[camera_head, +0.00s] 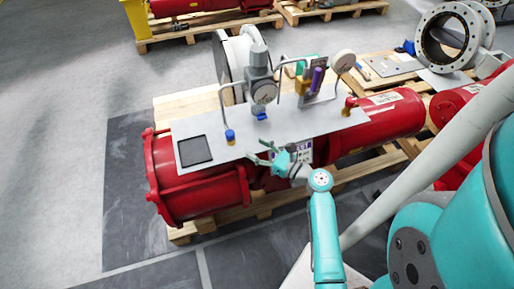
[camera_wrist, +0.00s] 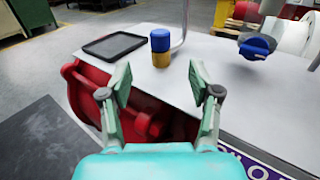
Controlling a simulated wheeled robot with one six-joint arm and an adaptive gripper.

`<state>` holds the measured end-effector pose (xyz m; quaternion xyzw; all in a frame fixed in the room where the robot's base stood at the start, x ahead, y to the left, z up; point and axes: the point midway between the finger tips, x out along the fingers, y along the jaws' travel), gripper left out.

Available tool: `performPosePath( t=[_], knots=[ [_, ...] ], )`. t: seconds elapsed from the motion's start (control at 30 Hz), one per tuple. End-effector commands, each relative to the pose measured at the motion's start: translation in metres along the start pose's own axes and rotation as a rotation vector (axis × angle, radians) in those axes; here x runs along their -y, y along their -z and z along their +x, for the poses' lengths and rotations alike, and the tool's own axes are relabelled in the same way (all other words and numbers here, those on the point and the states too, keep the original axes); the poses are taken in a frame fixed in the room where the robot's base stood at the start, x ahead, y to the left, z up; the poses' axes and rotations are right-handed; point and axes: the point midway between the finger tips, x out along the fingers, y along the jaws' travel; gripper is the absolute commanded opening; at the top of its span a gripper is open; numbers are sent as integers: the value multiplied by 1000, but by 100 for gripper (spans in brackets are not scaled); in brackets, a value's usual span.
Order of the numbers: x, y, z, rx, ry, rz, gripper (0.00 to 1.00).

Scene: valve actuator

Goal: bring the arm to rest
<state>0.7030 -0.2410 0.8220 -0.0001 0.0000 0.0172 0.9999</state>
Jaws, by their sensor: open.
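My gripper (camera_head: 262,152) is open and empty at the front edge of the grey metal plate on the red valve actuator (camera_head: 200,190). In the wrist view its two fingers (camera_wrist: 158,88) are spread apart, with the red actuator body (camera_wrist: 150,115) below and between them. A blue and yellow fitting (camera_wrist: 160,48) stands on the plate (camera_wrist: 205,60) just beyond the fingertips, apart from them. My teal arm reaches in from the bottom right of the head view.
A dark square tray (camera_head: 195,150) lies on the plate's left end. Gauges (camera_head: 264,91) and pipes rise from the plate. A blue-handled valve (camera_wrist: 258,46) is right of the gripper. Wooden pallets (camera_head: 190,102) lie underneath. Grey floor (camera_head: 60,120) at left is clear.

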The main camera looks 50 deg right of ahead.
Motion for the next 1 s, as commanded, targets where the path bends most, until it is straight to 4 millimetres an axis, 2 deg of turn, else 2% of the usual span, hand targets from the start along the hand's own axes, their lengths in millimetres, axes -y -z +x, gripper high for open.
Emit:
performPosePath(
  t=[0.33,0.47,0.57,0.67,0.8,1.0],
  knots=[
    [0,0,0,-1,0,-1,62],
    [-14,11,-1,-35,4,-47,62],
    [-41,31,-7,-106,10,-159,62],
    [-77,56,-21,-205,5,-341,62],
    [-122,81,-52,-338,-28,-651,62],
    [-169,92,-108,-470,-124,-1140,62]
  ],
)
